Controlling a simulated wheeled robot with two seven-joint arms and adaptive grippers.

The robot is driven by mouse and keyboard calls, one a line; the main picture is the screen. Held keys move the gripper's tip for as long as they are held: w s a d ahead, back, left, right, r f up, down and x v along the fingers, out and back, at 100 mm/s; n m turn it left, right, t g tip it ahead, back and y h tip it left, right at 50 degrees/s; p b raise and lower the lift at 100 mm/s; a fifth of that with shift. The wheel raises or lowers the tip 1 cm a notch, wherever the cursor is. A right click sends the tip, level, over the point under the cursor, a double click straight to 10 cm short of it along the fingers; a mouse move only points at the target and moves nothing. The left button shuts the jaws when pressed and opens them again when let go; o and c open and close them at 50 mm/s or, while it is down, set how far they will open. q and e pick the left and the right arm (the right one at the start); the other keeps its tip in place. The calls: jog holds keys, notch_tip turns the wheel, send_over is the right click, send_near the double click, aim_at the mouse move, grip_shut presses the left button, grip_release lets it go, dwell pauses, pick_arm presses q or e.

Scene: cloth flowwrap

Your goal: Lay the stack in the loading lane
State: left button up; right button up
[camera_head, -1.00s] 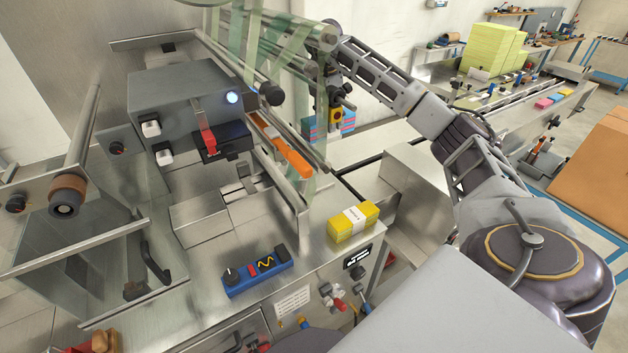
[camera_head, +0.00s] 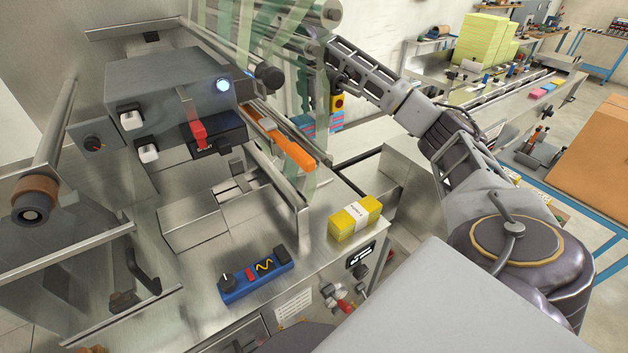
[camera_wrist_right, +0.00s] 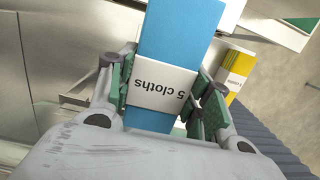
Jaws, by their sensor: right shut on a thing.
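A blue stack of cloths (camera_wrist_right: 178,45) with a white band reading "5 cloths" fills the middle of the right wrist view. My right gripper (camera_wrist_right: 165,95) is shut on it, with a green-padded finger along each side of the band. In the head view my right arm reaches to the back behind the machine's green film, and its gripper is largely hidden there. I cannot clearly make out the loading lane. My left gripper is not in view.
A yellow banded stack (camera_head: 354,216) lies on the steel top beside a blue control box (camera_head: 255,275). An orange bar (camera_head: 288,150) runs along the machine. Rollers and film crowd the back.

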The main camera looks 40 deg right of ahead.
pick_arm(q)
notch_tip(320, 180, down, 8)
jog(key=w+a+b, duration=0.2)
jog(key=b, duration=0.5)
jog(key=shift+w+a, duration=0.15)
pick_arm(e)
notch_tip(320, 180, down, 10)
jog(key=w, duration=0.1)
jog(key=shift+r, duration=0.2)
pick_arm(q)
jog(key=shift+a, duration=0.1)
pick_arm(e)
jog(key=shift+f, duration=0.1)
